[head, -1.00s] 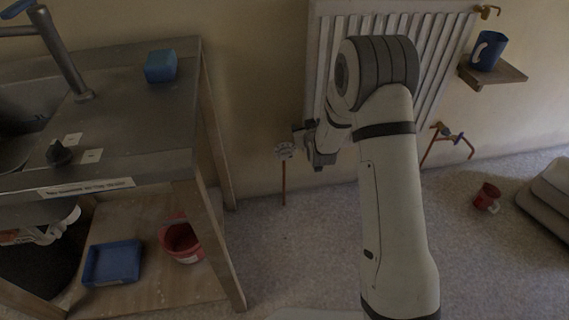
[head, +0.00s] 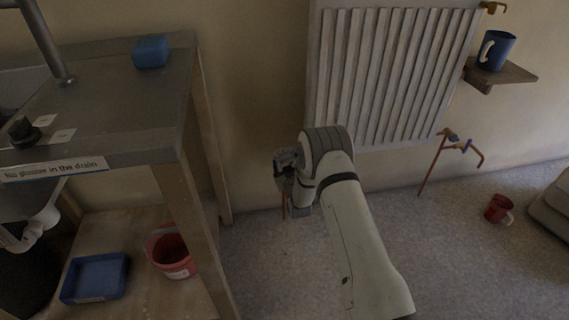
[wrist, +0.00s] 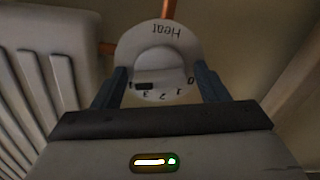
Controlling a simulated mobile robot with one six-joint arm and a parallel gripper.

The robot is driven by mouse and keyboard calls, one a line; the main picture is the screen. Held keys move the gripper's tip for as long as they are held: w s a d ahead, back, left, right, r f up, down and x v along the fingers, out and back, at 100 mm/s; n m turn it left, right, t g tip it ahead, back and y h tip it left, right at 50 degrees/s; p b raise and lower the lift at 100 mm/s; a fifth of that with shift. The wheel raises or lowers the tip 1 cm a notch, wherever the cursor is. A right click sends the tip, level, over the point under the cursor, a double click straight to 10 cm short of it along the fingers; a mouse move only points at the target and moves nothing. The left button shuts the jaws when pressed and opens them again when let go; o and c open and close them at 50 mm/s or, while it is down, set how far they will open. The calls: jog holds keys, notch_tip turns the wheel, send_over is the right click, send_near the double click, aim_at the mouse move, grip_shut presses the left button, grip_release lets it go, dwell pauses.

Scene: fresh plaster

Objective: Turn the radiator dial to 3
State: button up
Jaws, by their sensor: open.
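The radiator dial (wrist: 157,60) is a pale round disc in the wrist view, with "Heat" printed on it upside down. The numbers 0, 1, 2 and 3 run along its near edge. A short black mark lies close to the 3; I cannot tell if it lines up exactly. My gripper (wrist: 163,80) is open, with one blue-grey finger on each side of the dial; contact is unclear. In the head view my gripper (head: 288,170) is left of the radiator (head: 390,85) and mostly covers the dial.
A copper pipe (head: 284,207) runs down below the dial. A metal sink counter (head: 115,110) on wooden legs stands to the left. A blue mug (head: 495,51) is on a small shelf at right. A red mug (head: 498,209) lies on the floor.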

jog(key=shift+x, duration=0.8)
jog(key=shift+c, duration=0.6)
jog(key=c, duration=0.7)
jog(key=shift+a, duration=0.3)
jog(key=shift+c, duration=0.5)
jog(key=shift+d, duration=0.2)
